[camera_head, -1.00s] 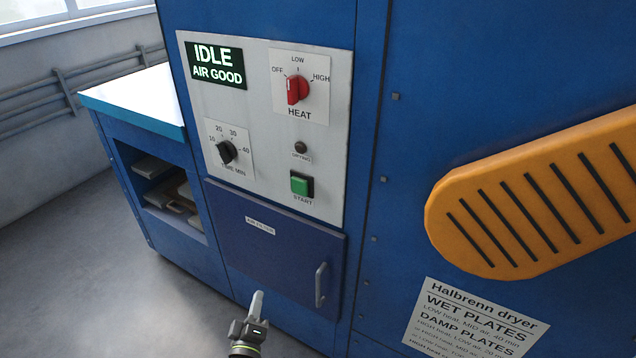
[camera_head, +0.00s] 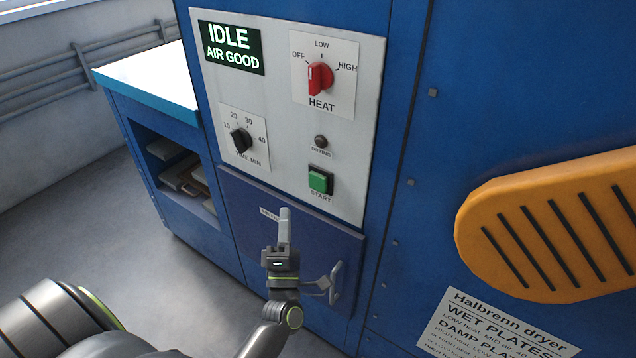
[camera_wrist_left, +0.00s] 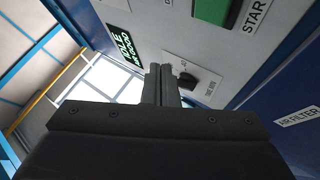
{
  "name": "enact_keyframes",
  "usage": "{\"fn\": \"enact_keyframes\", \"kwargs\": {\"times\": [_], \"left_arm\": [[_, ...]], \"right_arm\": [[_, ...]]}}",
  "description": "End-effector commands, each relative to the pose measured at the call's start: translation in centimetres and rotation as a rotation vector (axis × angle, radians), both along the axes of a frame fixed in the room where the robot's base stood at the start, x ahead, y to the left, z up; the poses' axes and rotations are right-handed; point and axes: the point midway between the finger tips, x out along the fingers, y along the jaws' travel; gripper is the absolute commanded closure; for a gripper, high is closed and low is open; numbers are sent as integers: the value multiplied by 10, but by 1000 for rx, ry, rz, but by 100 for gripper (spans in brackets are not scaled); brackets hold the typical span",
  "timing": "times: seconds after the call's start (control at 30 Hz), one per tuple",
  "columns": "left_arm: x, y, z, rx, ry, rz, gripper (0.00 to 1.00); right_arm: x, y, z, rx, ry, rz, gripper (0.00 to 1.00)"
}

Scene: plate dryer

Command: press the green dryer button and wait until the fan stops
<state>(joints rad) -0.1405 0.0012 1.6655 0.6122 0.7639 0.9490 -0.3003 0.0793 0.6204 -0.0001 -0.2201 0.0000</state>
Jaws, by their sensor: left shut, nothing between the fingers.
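The green START button (camera_head: 319,180) is on the light grey control panel (camera_head: 285,135) of the blue dryer; in the left wrist view the button (camera_wrist_left: 213,10) shows at the top edge, partly cut off. My left gripper (camera_head: 284,218) is shut and empty, pointing up, in front of the blue filter door, lower left of the button and apart from it in the picture. Its fingers (camera_wrist_left: 160,75) show in the left wrist view. The display (camera_head: 232,47) reads IDLE, AIR GOOD. The DRYING lamp (camera_head: 320,141) looks dark. No fan can be made out. My right gripper is not in view.
The red HEAT knob (camera_head: 319,77) and black TIME knob (camera_head: 241,140) are on the panel. The filter door handle (camera_head: 335,282) sticks out right of my gripper. An orange slotted guard (camera_head: 550,235) stands at right. A white-topped shelf (camera_head: 155,78) is at left.

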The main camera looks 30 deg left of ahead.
Motion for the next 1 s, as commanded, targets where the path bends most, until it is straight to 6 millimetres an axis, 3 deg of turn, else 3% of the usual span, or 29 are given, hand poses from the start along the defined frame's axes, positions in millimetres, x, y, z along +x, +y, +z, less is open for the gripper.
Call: {"fn": "enact_keyframes", "kwargs": {"times": [0.17,0.6,1.0], "left_arm": [[11,-1,0,1,-1,-2,100],[70,-6,-2,2,0,-2,100],[88,-7,0,2,2,-1,100]], "right_arm": [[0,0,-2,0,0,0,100],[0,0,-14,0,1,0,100],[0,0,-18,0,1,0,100]]}}
